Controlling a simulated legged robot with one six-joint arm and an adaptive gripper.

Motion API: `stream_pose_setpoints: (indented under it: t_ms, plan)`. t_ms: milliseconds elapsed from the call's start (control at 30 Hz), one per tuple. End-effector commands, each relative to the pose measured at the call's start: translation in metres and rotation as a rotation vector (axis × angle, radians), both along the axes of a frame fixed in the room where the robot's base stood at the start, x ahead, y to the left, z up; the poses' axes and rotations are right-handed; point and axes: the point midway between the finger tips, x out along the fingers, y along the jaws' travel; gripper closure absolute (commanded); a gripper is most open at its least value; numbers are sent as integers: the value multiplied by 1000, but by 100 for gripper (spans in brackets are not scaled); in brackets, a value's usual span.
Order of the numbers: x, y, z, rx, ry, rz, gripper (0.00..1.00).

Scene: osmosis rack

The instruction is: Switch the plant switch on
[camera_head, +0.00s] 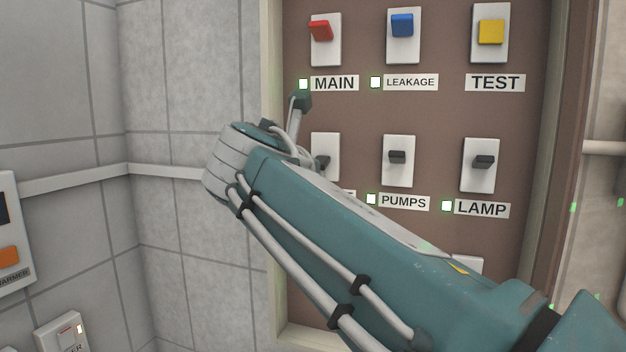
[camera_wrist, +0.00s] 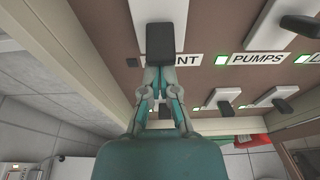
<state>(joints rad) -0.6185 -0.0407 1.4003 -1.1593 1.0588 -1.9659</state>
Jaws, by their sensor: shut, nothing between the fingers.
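The plant switch has a white plate and a dark lever. In the head view its plate (camera_head: 325,148) is partly covered by my arm, and most of its label is hidden. In the wrist view the black lever (camera_wrist: 160,42) stands out toward the camera, with only "NT" of the label (camera_wrist: 188,59) showing. My gripper (camera_wrist: 159,72) is shut and empty, its fingertips just below the lever in the picture. I cannot tell whether they touch it.
The pumps switch (camera_head: 398,160) and lamp switch (camera_head: 480,165) sit to the right, with lit green indicators. Above are the red main (camera_head: 320,30), blue leakage (camera_head: 402,25) and yellow test (camera_head: 491,32) switches. More switches (camera_wrist: 222,98) are lower down. A tiled wall (camera_head: 190,80) adjoins the left.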

Motion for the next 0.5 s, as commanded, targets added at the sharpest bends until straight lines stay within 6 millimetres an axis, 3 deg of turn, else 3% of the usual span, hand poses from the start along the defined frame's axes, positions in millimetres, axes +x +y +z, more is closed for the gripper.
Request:
stream_pose_setpoints:
  t_ms: [500]
  plan:
    - [-2,1,10,65,178,-1,100]
